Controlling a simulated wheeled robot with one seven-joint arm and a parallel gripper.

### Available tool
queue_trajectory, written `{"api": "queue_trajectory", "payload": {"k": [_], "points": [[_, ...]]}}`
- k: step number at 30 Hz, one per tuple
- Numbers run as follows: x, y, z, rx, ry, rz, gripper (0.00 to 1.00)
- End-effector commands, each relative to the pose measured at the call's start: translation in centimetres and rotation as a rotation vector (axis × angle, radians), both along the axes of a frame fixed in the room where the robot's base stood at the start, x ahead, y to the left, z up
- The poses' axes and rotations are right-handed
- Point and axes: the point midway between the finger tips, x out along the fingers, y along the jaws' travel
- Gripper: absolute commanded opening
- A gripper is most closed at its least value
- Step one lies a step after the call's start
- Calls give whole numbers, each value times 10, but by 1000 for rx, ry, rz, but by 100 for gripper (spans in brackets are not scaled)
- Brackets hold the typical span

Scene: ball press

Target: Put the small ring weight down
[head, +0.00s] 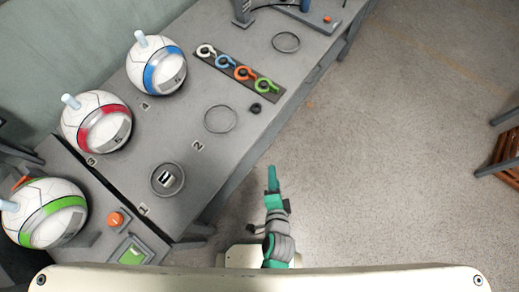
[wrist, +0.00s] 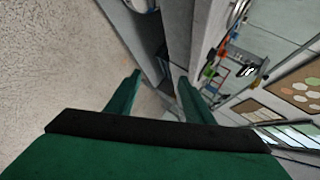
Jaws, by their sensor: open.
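A small dark ring (head: 256,108), which looks like the small ring weight, lies flat on the grey table (head: 185,125) near its front edge, just below the green end of a dark rack. My gripper (head: 272,172) is over the floor to the right of the table, clear of the ring and the table edge. In the wrist view my gripper (wrist: 157,88) shows two green fingers apart with nothing between them. I cannot make out the dark ring in the wrist view.
The dark rack (head: 220,71) holds white, blue, orange and green ring-ended pieces. Balls with blue (head: 156,64), red (head: 97,122) and green (head: 44,211) bands stand along the wall side. A round holder (head: 167,179) sits at mark 1. Open floor (head: 400,140) lies right.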

Motion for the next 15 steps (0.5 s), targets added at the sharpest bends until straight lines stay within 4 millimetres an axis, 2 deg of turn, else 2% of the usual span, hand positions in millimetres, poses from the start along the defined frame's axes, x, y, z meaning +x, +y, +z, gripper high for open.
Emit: {"api": "queue_trajectory", "payload": {"k": [1,6,12,15], "points": [[-17,4,7,-108,-10,46,48],[-59,15,46,-525,-83,219,48],[-97,34,104,-958,-183,400,48],[-108,43,126,-1105,-224,461,48]]}}
